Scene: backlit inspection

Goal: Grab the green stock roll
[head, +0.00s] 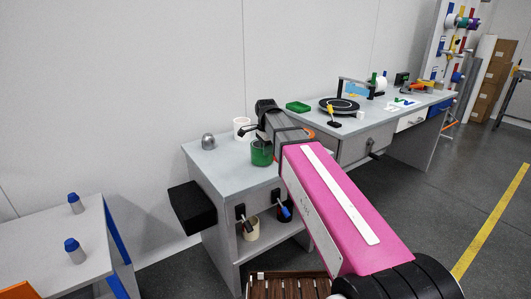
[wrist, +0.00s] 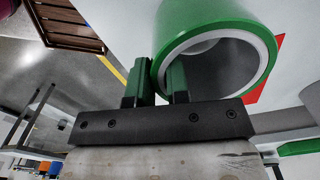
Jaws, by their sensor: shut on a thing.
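The green stock roll (head: 261,155) is at the front right of the near grey bench in the head view, partly covered by my arm. In the wrist view the green roll (wrist: 215,22) fills the upper middle, its hollow end with a pale inner ring facing the camera. My gripper (wrist: 159,80) is shut on the roll's wall, one finger outside it and the other at its hollow inside. In the head view my fingertips are hidden. I cannot tell whether the roll touches the bench top.
A white roll (head: 242,127) and a grey dome (head: 208,142) stand on the near bench (head: 205,165). An orange ring (head: 308,133) shows behind my arm. A black box (head: 192,207) juts from the bench's left side. A longer bench with a black turntable (head: 339,105) stands behind.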

